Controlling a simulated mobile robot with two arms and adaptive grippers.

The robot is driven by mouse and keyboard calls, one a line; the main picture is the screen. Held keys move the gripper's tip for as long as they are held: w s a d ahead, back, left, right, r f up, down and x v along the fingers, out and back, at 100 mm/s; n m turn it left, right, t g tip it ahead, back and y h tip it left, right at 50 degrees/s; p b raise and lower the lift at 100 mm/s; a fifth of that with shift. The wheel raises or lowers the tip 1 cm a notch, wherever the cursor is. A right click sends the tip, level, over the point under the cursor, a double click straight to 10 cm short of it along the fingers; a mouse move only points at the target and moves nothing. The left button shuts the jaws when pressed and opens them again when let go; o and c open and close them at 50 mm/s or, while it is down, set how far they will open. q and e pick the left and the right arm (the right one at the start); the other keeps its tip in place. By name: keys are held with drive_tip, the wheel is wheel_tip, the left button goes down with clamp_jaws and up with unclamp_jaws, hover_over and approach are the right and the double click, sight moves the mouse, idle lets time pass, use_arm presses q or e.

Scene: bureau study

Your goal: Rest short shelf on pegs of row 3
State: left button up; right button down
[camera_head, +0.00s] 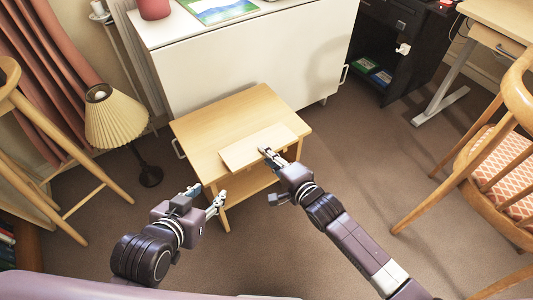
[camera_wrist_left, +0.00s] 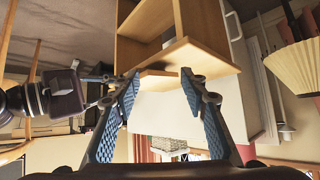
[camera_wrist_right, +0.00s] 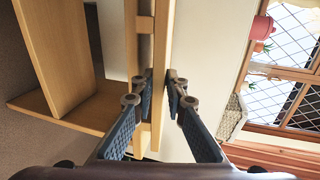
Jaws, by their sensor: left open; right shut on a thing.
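The short shelf (camera_head: 243,153) is a pale wooden board. In the head view it overlaps the front part of the top of a small light-wood shelf unit (camera_head: 215,115). My right gripper (camera_head: 266,153) is shut on its near edge. In the right wrist view the board (camera_wrist_right: 161,70) runs edge-on between the fingers, beside the unit (camera_wrist_right: 75,113); I cannot tell if they touch. My left gripper (camera_head: 209,194) is open and empty at the unit's near left corner. The left wrist view shows the unit's open compartments (camera_wrist_left: 150,22) beyond its fingers. No pegs are discernible.
A white cabinet (camera_head: 255,65) stands behind the unit. A lamp with a pleated shade (camera_head: 114,118) stands to its left, and a stool (camera_head: 85,190) further left. A chair (camera_head: 500,165) is at the right. Carpet (camera_head: 345,165) is clear between unit and chair.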

drive_tip(key=shift+r+p, duration=0.1)
drive_tip(key=shift+p, duration=0.2)
drive_tip(key=shift+r+p, duration=0.4)
drive_tip(key=shift+r, duration=0.05)
drive_tip(key=shift+r+p, duration=0.35)
drive_tip(key=shift+r, duration=0.05)
use_arm(q)
drive_tip(key=s+a+f+g, duration=0.2)
drive_tip(key=s+f+g, duration=0.1)
drive_tip(key=s, duration=0.3)
drive_tip(key=s+a+f+g+y, duration=0.1)
drive_tip(key=s+a+f+g, duration=0.1)
drive_tip(key=s, duration=0.5)
drive_tip(key=shift+f+g+y, duration=0.3)
drive_tip(key=shift+f+g, duration=0.1)
drive_tip(key=shift+g, duration=0.3)
use_arm(e)
drive_tip(key=shift+r, duration=0.25)
use_arm(q)
drive_tip(key=shift+w, duration=0.1)
